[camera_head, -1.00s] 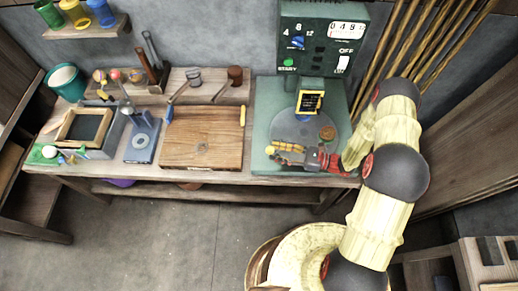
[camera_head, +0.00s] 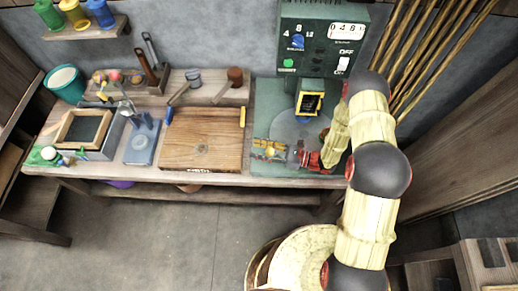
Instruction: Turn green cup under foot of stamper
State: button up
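A green cup (camera_head: 48,14) is on the wall shelf at the top left, well apart from my gripper. I cannot tell for certain which device is the stamper. The dark green machine (camera_head: 322,38) at the right has a black head with a yellow frame (camera_head: 310,103) above a round grey plate (camera_head: 290,126). A blue stand with a post and lever (camera_head: 142,142) is left of the wooden board. My gripper (camera_head: 258,149) points left, low over the front of the machine's green base. Its fingers are small and blurred, and I see no cup in them.
A wooden board (camera_head: 201,150) lies on the bench left of the machine. Yellow (camera_head: 76,14) and blue (camera_head: 101,13) cups share the shelf. A teal pot (camera_head: 65,83) is at the back left. Long poles (camera_head: 436,55) lean behind my arm. The board's surface is clear.

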jog(key=shift+c, duration=1.1)
jog(key=c, duration=0.7)
grip_shut()
